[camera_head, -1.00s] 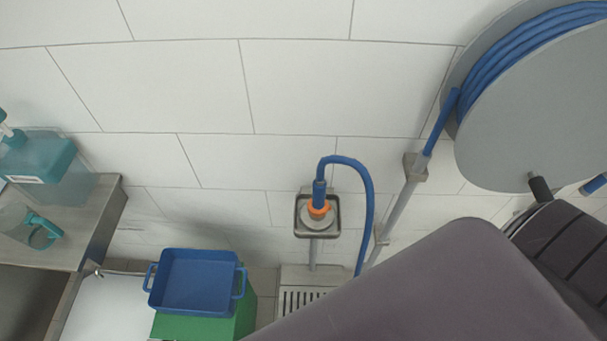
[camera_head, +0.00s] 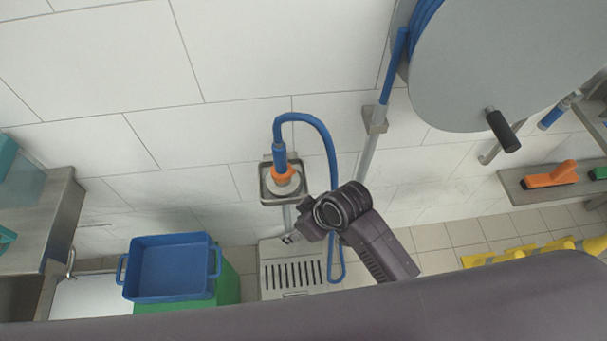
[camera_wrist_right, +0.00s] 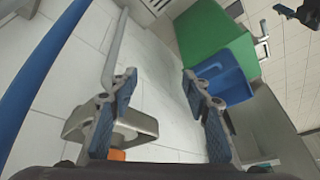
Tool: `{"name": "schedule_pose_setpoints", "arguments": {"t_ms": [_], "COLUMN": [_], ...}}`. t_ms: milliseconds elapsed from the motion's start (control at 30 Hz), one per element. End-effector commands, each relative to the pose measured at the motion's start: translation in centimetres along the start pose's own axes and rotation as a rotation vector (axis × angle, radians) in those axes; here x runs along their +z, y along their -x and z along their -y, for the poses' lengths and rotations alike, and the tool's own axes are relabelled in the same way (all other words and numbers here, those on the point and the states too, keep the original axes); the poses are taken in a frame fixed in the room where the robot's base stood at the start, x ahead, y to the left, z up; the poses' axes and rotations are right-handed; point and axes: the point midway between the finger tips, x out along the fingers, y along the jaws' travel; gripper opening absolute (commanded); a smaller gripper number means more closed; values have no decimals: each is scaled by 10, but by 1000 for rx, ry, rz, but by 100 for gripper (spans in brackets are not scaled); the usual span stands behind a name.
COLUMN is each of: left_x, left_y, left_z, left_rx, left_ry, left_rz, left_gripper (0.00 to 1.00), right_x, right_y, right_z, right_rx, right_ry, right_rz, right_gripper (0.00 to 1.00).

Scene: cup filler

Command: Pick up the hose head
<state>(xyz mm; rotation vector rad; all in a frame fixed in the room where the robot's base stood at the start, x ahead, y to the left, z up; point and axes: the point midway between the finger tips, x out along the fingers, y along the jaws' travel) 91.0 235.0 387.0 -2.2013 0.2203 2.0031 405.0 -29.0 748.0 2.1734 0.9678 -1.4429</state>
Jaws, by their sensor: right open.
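The hose head (camera_head: 282,174), with a blue top and an orange ring, sits upright in a square metal wall holder (camera_head: 265,181). A blue hose (camera_head: 327,140) loops from its top down to the right. My right gripper (camera_head: 291,237) is just below and slightly right of the holder. In the right wrist view the gripper (camera_wrist_right: 163,112) has its blue-padded fingers wide apart with nothing between them. There the holder (camera_wrist_right: 142,122) is behind the left finger, and a bit of orange (camera_wrist_right: 116,154) shows low beside it, mostly hidden. I cannot make out my left gripper.
A large grey hose reel (camera_head: 480,70) is at upper right, with a metal pipe (camera_head: 367,158) below it. A blue tub (camera_head: 170,268) stands on a green block (camera_head: 228,285) at lower left. A shelf with an orange brush (camera_head: 550,176) is at right. A drain grate (camera_head: 292,275) lies below.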

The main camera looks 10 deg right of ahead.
Motion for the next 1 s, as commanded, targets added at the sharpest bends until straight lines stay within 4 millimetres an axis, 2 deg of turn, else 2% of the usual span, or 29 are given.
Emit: {"name": "schedule_pose_setpoints", "arguments": {"t_ms": [33,100,400,600,767,867,1000], "left_x": [1,1,2,3,3,3,3], "left_y": [-3,-4,-7,-7,-7,-7,-7], "left_z": [-1,-2,-2,-2,-2,-2,-2], "left_rx": [1,2,3,3,2,2,2], "left_ry": [0,1,1,1,1,1,1], "left_rz": [2,2,3,4,4,4,4], "left_gripper": [75,75,75,75,75,75,75], "right_x": [-20,-37,-93,-127,-146,-156,-168], "right_y": [12,24,58,66,72,80,97], "right_z": [7,16,54,64,52,34,-2], "right_rx": [-14,-36,-112,-150,-164,-166,-161], "right_ry": [66,146,522,861,1139,1288,1451], "right_rz": [-21,-31,-40,16,121,208,345], "right_gripper": [44,44,44,44,44,44,44]}}
